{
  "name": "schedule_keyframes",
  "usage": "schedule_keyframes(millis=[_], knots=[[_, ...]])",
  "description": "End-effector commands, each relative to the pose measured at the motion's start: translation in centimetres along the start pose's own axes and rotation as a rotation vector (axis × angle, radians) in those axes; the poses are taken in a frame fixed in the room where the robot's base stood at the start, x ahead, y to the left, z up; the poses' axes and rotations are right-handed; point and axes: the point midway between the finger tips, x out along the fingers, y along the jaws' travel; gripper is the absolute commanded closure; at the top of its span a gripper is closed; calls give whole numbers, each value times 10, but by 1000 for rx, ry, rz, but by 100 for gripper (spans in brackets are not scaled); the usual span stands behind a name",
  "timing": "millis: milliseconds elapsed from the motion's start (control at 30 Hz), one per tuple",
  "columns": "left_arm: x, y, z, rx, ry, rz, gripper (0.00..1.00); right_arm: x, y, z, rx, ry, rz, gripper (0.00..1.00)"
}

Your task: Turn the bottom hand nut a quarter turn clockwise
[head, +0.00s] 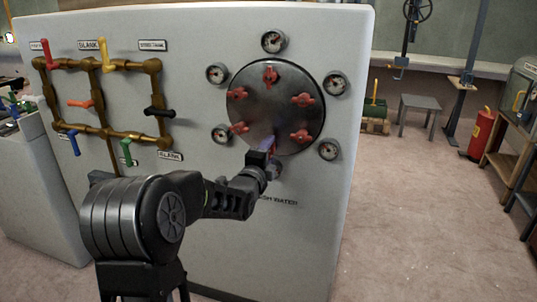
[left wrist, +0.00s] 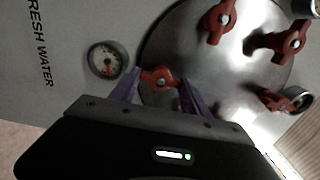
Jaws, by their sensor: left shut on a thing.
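The round metal hatch (head: 277,100) is on the pale panel, with several red hand nuts around its rim. The bottom hand nut (left wrist: 160,79) is red with two wings, lying about across the picture in the left wrist view. My left gripper (left wrist: 158,90) is shut on it, one purple finger at each side. In the head view my left gripper (head: 268,149) reaches the hatch's lower edge and hides most of this nut. The upper nut (head: 270,75) and lower right nut (head: 301,136) are free. My right gripper is not in view.
Several round gauges surround the hatch; one (left wrist: 106,60) is close beside my left finger. Brass pipes with coloured valve handles (head: 103,64) are at the panel's left. Open floor (head: 420,220) is to the right, with a red extinguisher (head: 482,132) beyond.

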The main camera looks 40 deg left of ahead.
Motion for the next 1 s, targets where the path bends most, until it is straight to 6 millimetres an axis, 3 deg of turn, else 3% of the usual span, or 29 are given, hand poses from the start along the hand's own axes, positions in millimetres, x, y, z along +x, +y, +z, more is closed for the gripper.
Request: schedule_keyframes(millis=[400,433,700,1000], knots=[[0,0,0,11,1,1,86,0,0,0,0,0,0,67],[0,0,0,10,1,1,44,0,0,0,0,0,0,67],[0,0,0,10,0,1,24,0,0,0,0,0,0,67],[-3,0,0,9,0,1,24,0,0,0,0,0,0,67]])
